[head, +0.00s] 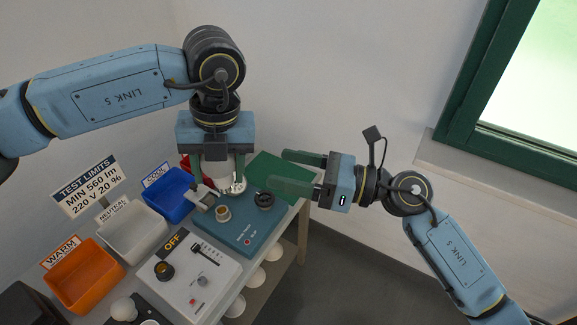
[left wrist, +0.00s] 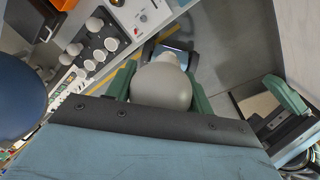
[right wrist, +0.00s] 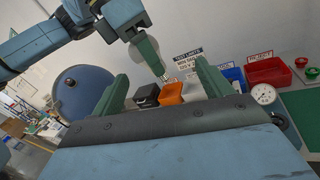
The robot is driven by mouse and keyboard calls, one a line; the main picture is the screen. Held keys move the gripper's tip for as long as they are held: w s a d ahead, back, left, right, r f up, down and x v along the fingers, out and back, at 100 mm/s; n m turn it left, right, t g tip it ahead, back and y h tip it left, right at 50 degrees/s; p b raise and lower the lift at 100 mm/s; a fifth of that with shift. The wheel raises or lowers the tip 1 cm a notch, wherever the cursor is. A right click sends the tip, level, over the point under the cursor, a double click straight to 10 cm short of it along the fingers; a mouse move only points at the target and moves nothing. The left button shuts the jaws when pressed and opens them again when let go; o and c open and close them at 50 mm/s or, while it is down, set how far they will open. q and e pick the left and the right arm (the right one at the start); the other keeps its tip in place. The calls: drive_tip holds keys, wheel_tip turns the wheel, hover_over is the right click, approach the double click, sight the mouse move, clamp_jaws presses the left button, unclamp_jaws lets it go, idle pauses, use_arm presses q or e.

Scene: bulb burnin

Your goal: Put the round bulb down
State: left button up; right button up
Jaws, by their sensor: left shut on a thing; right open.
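My left gripper (head: 216,172) is shut on the round bulb, above the back of the teal test box (head: 236,232). In the left wrist view the pale round bulb (left wrist: 161,86) sits between the green fingers (left wrist: 160,92). A brass-coloured socket (head: 222,213) stands empty on the teal box, just below and in front of the left gripper. My right gripper (head: 295,172) is open and empty, over the green mat (head: 268,170) to the right. Its open fingers also show in the right wrist view (right wrist: 160,85).
Blue (head: 168,196), white (head: 132,233) and orange (head: 86,276) bins line the left; a red bin (right wrist: 270,70) stands behind. A grey control box (head: 190,278) marked OFF is in front. A dial gauge (right wrist: 263,94) stands close to the left gripper. The green mat has bare room.

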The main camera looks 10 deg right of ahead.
sight(221, 172)
drive_tip(key=a+n, duration=0.1)
drive_tip(key=a, duration=0.3)
drive_tip(key=w+a+r+n, duration=0.1)
drive_tip(key=a, duration=0.3)
drive_tip(key=w+a+r+n+g, duration=0.1)
drive_tip(key=a, duration=0.3)
drive_tip(key=shift+w+a, duration=0.1)
drive_tip(key=shift+w, duration=0.05)
drive_tip(key=shift+c, duration=0.5)
drive_tip(key=c, duration=1)
use_arm(q)
drive_tip(key=o, duration=1)
drive_tip(key=shift+c, duration=0.2)
use_arm(e)
drive_tip(key=shift+o, duration=0.2)
use_arm(q)
drive_tip(key=shift+o, duration=0.6)
drive_tip(key=shift+s+d, duration=0.1)
drive_tip(key=shift+d, duration=0.1)
use_arm(e)
drive_tip(key=shift+a, duration=0.1)
